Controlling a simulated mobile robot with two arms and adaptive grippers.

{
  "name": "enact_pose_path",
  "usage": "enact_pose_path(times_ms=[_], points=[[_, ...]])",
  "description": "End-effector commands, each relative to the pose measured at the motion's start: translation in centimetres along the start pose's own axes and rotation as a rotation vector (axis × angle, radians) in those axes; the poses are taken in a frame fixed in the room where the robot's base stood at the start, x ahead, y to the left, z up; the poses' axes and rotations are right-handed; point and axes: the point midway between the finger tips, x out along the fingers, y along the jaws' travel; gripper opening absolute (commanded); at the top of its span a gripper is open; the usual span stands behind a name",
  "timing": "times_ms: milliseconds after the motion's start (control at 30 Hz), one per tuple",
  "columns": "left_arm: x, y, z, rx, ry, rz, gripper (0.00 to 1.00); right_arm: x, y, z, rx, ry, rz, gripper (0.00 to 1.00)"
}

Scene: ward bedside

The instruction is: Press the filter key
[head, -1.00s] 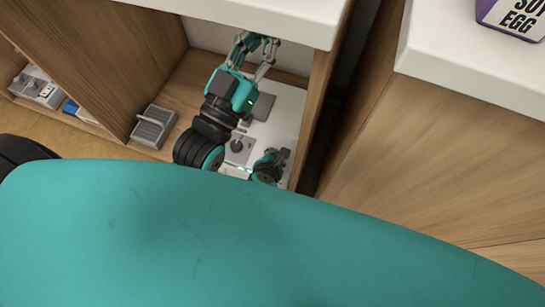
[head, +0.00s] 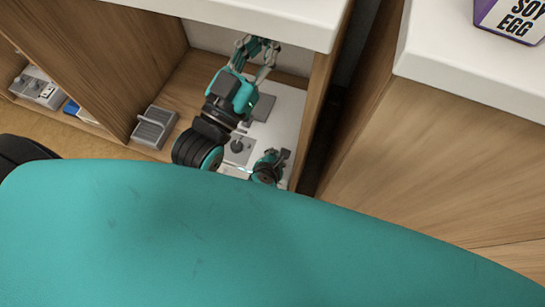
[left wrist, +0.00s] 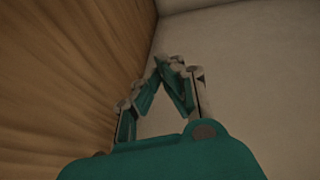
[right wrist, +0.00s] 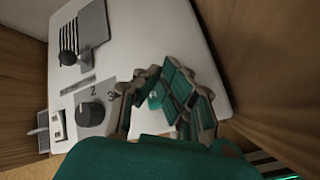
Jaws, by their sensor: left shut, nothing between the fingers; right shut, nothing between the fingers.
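A white device (head: 283,122) lies in the open compartment, with a dark plate (head: 262,107) and a dark knob (head: 237,147). In the right wrist view the knob (right wrist: 90,114) has the numbers 2 and 3 by it. My right gripper (head: 283,154) is shut and empty over the device's right part, near the wooden side wall. I cannot tell the filter key. My left gripper (head: 258,42) is shut, facing the pale back wall (left wrist: 250,80).
A white countertop (head: 270,15) overhangs the compartment. A grey pedal-like box (head: 152,127) stands left of the device. Wooden side walls (head: 318,95) are close on both sides. A purple and white carton (head: 510,18) stands on the right counter.

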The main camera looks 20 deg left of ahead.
Motion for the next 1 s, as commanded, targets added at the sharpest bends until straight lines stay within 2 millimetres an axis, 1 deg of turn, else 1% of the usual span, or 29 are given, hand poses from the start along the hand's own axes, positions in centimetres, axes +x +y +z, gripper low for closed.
enact_pose_path(times_ms=[567, 1000], points=[[-0.5, -0.5, 3.3, 0.006, -0.201, -0.01, 0.0, -0.5, 0.4, 0.4, 0.0, 0.0, 0.0, 0.0], [-1.5, -0.8, 5.7, 0.009, -0.35, -0.018, 0.0, -0.8, 0.6, 0.6, 0.0, 0.0, 0.0, 0.0]])
